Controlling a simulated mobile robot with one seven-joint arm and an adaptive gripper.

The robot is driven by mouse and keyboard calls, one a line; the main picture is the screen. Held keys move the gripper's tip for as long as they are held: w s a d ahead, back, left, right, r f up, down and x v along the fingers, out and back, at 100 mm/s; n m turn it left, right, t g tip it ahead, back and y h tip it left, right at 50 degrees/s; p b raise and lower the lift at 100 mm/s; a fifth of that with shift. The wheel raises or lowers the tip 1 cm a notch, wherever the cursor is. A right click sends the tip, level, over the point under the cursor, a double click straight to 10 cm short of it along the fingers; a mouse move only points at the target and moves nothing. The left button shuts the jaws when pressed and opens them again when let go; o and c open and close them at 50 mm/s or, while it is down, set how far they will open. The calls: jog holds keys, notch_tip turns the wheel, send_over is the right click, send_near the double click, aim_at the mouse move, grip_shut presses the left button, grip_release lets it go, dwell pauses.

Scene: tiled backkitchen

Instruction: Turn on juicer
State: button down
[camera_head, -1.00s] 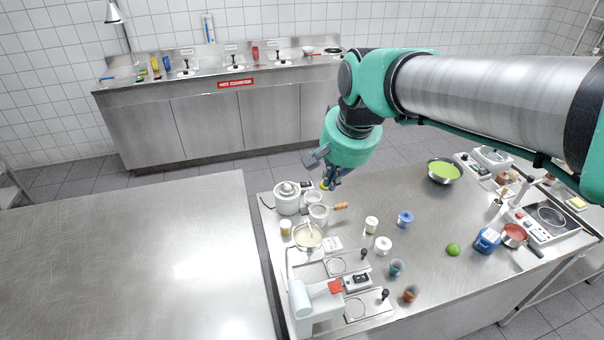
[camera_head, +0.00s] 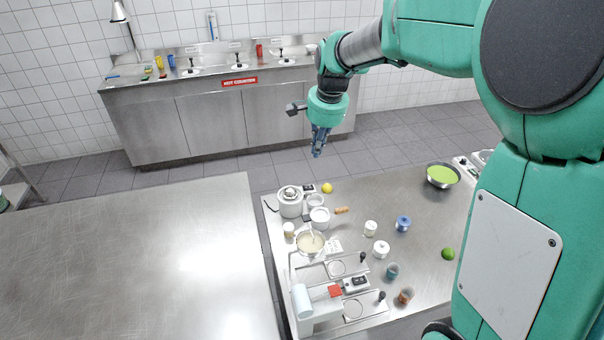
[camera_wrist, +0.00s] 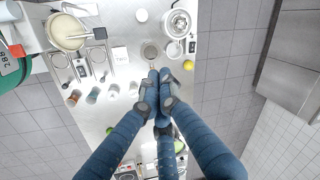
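The juicer (camera_head: 290,204) is a round white machine with a ridged cone on top. It stands at the back left corner of the steel worktable, and it also shows in the wrist view (camera_wrist: 177,23). A small dark-and-white panel (camera_head: 309,188) sits right behind it.
A yellow lemon (camera_head: 327,188) lies right of the juicer. A green-filled bowl (camera_head: 443,176) is farther right. Floor separates the worktable from the hot counter (camera_head: 210,120).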

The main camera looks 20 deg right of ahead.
jog(key=w+d+f+m+g+p, duration=0.15)
jog(key=w+f+m+p, duration=0.45)
jog(key=w, duration=0.6)
jog(key=m+p, duration=0.2)
jog(key=p, duration=0.2)
send_over(306, 189)
jog(key=d, duration=0.2)
notch_tip(306, 189, down, 11)
jog(key=shift+w+f+g+y, duration=0.1)
jog(key=shift+f+g+y, duration=0.3)
jog(key=shift+f, duration=0.1)
jog(key=shift+f, duration=0.15)
jog(key=f, duration=0.4)
jog(key=a+f, duration=0.1)
jog(key=f, duration=0.4)
jog(key=a+f+p, duration=0.1)
jog(key=f, duration=0.3)
jog(key=shift+f, duration=0.3)
jog(key=shift+f, duration=0.1)
jog(key=shift+a+f+h, duration=0.2)
jog(key=shift+f+h, duration=0.15)
jog(key=shift+h, duration=0.25)
jog(key=shift+d+r, duration=0.1)
jog(key=shift+d, duration=0.1)
